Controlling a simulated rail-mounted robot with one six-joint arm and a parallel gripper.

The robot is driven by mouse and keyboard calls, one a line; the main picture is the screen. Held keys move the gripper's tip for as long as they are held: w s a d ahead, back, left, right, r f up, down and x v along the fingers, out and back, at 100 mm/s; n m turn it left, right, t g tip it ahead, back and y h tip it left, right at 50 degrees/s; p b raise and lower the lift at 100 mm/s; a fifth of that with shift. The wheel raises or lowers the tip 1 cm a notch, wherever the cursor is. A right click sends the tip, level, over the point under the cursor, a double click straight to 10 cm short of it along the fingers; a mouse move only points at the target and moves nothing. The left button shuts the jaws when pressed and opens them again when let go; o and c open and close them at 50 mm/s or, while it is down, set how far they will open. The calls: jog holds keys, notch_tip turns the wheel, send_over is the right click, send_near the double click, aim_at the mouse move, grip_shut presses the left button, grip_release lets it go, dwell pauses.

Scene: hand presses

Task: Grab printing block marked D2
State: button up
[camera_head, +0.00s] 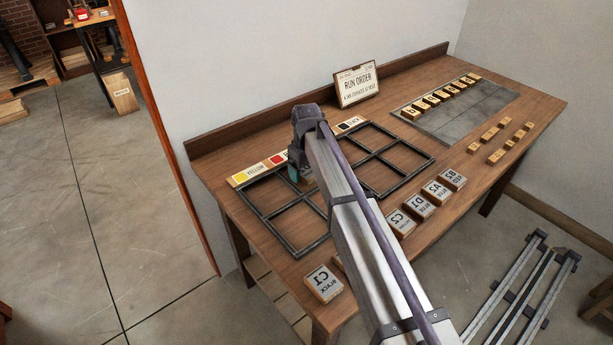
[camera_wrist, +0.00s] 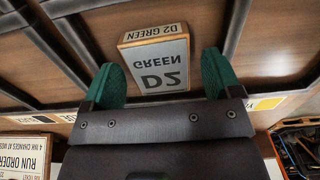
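The printing block marked D2 (camera_wrist: 155,62) shows in the wrist view. It has a wooden side reading "D2 GREEN" and a grey face with mirrored "GREEN D2" lettering. My gripper (camera_wrist: 159,72) has two green fingers, apart, one on each side of the block. A gap shows at the right finger; I cannot tell whether the left one touches. In the head view my gripper (camera_head: 299,172) is over the dark divided frame (camera_head: 270,213) on the bench, and I cannot make out D2 there.
A second divided frame (camera_head: 405,187) lies to the right. Several other blocks line the bench's front edge, including D1 (camera_head: 418,206) and black C1 (camera_head: 323,283). Colour labels (camera_head: 277,159) run behind the frames. The run order sign (camera_head: 356,86) stands at the back. A grey plate (camera_head: 455,115) lies farther right.

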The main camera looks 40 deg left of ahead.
aim_at(307, 170)
jog(key=c, duration=0.9)
jog(key=shift+r, duration=0.1)
notch_tip(307, 170, up, 10)
jog(key=p, duration=1)
